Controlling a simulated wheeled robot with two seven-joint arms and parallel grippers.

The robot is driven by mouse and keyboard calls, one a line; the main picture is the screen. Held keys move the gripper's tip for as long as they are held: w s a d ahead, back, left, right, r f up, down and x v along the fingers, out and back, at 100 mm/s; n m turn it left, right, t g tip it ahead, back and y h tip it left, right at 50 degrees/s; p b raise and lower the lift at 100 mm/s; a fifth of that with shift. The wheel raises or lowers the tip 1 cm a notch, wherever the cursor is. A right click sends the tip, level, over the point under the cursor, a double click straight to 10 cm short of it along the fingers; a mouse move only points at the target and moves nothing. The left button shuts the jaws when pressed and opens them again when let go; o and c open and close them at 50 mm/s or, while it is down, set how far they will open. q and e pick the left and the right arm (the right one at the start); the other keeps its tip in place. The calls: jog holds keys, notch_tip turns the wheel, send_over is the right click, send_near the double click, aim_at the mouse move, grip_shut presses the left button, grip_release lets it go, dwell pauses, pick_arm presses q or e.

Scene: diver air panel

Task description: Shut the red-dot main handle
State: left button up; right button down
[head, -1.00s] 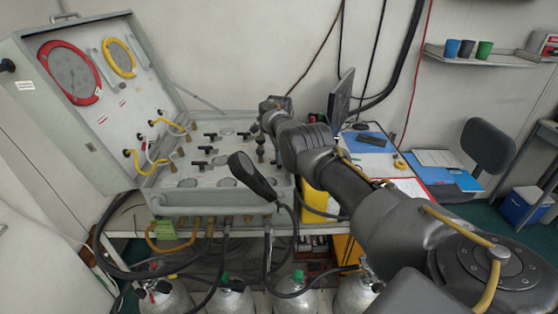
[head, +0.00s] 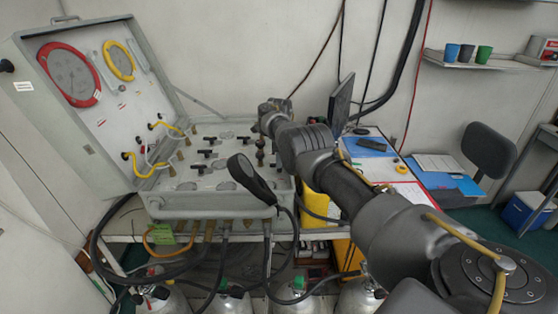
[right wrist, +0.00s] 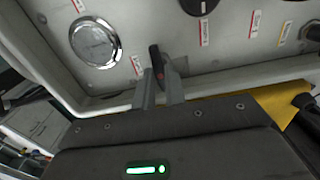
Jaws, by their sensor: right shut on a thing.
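The main handle (right wrist: 156,60) is a black lever with a small red dot, on the pale panel in the right wrist view. It stands between the two grey fingers of my right gripper (right wrist: 160,88), which is shut on it. In the head view my right gripper (head: 261,146) reaches down to the right part of the open air panel (head: 225,205). There the fingers and wrist mostly hide the handle. My left gripper is not in view.
Several other black valve handles (head: 204,153) stand on the panel to the left of my gripper. A round gauge (right wrist: 95,42) sits beside the handle. A black handset-like piece (head: 250,178) with a hose stands at the panel's front edge. Cylinders (head: 232,300) stand below.

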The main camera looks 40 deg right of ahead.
jog(key=c, duration=1.5)
grip_release()
jog(key=shift+s+d+f, duration=0.1)
jog(key=shift+o, duration=0.2)
jog(key=shift+r, duration=0.4)
notch_tip(320, 180, up, 10)
jog(key=b, duration=0.2)
